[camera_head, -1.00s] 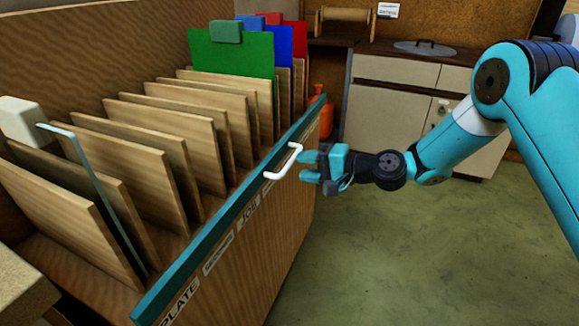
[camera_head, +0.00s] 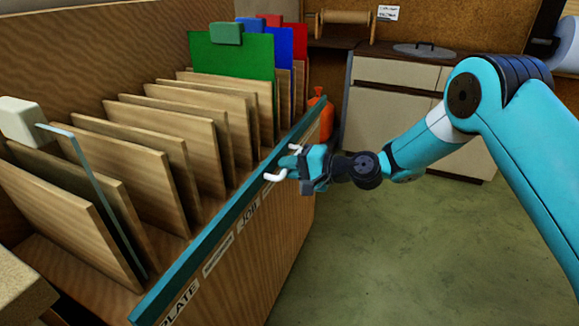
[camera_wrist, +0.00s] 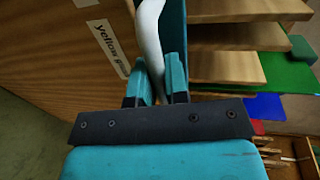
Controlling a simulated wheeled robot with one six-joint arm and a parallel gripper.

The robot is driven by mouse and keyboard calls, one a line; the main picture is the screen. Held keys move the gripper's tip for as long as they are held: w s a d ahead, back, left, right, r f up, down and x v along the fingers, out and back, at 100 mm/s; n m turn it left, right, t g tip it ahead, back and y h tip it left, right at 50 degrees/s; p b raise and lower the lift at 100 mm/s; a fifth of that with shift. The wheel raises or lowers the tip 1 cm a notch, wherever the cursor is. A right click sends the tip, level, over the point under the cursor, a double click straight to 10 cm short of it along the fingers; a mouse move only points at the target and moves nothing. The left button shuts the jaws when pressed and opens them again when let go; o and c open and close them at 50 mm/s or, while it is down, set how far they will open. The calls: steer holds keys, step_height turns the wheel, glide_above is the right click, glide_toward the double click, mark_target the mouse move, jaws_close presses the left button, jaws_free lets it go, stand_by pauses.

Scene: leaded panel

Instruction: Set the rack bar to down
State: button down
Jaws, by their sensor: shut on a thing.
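The rack bar (camera_head: 225,207) is a long teal bar along the top front edge of the wooden rack. A white handle (camera_head: 276,175) sticks out from its front side. My gripper (camera_head: 292,167) is at this handle, with its fingers shut on it and hiding part of it. In the wrist view the white handle (camera_wrist: 149,40) runs down between the two teal fingers (camera_wrist: 160,85). The teal bar also shows in the wrist view (camera_wrist: 173,25), just right of the handle.
The rack holds several wooden dividers (camera_head: 130,150) and green, blue and red sheets. Labels run along its front. An orange bottle (camera_head: 325,115) stands beyond its far end. A cabinet (camera_head: 390,105) is at the back. The green floor (camera_head: 400,260) to the right is clear.

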step_height(320, 180, down, 12)
steer(key=b, duration=0.6)
steer(key=shift+d+r, duration=0.1)
steer(key=shift+r, duration=0.1)
steer(key=c, duration=1.1)
jaws_free()
steer(key=shift+f, duration=0.1)
steer(key=shift+c, duration=0.2)
steer(key=p+v, duration=0.2)
steer(key=v, duration=1.5)
steer(key=shift+d+p, duration=0.2)
steer(key=shift+p, duration=0.15)
